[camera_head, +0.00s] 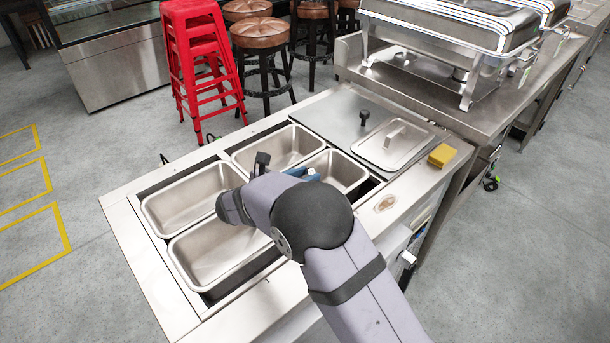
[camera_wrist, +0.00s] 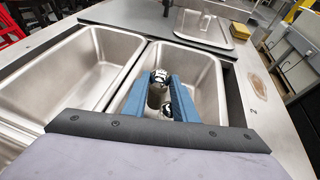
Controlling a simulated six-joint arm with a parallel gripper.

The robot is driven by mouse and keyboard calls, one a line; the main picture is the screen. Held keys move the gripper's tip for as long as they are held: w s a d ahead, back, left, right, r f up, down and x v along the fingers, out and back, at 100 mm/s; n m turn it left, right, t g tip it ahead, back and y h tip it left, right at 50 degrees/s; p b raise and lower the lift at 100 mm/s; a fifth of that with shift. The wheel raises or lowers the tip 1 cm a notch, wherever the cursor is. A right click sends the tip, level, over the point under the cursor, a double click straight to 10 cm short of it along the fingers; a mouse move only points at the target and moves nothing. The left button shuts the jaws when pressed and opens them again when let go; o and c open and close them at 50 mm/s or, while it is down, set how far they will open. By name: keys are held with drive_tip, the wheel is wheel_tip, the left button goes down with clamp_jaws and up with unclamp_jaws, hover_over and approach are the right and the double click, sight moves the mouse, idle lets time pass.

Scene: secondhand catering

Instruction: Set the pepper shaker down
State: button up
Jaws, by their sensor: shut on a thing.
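My gripper (camera_head: 304,173) shows in the head view as blue fingers above the small right-hand steel pan (camera_head: 346,172), partly behind my wrist. In the wrist view, my gripper (camera_wrist: 160,88) has its two blue fingers closed around the pepper shaker (camera_wrist: 160,77), a small thing with a shiny metal and dark, patterned surface. The shaker is over or inside that pan (camera_wrist: 207,85); I cannot tell whether it touches the pan floor. Its middle is partly hidden between the fingers, and it is not distinguishable in the head view.
Other empty steel pans (camera_head: 180,200) sit in the counter to the left. Chafing dishes (camera_head: 450,25) stand behind on another counter. Red stools (camera_head: 200,55) stand at the back.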

drive_tip(key=shift+f, duration=0.25)
drive_tip(key=o, duration=0.8)
drive_tip(key=shift+r+p, duration=0.3)
drive_tip(key=shift+r, duration=0.3)
drive_tip(key=b+v, duration=0.1)
drive_tip(key=v, duration=1.1)
drive_tip(key=shift+b, duration=0.3)
